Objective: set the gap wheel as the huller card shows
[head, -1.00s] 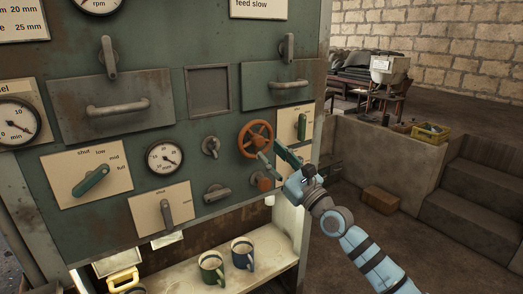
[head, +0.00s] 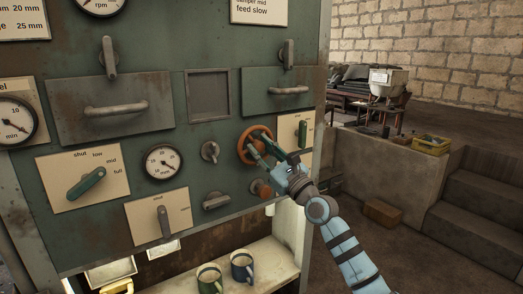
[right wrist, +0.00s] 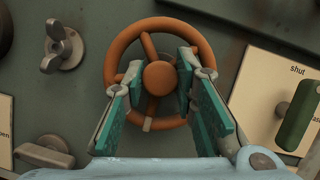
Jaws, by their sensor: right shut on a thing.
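The gap wheel appears to be the orange handwheel (head: 256,145) on the green panel; it also shows in the right wrist view (right wrist: 159,78). My right gripper (head: 271,152) is at the wheel, its green-padded fingers (right wrist: 192,88) on either side of the hub, shut on the wheel. A white mark sits low on the wheel's rim in the wrist view. A cut-off card (head: 22,22) at top left reads "20 mm" and "25 mm"; another card (head: 258,11) reads "damper mid, feed slow". I cannot tell which is the huller card. My left gripper is not in view.
A round gauge (head: 162,161) is left of the wheel, with a wing-shaped knob (head: 210,151) between. An orange knob (head: 261,188) sits just below the wheel, and a green-handled lever (head: 302,134) to its right. Two mugs (head: 242,266) stand on the shelf below.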

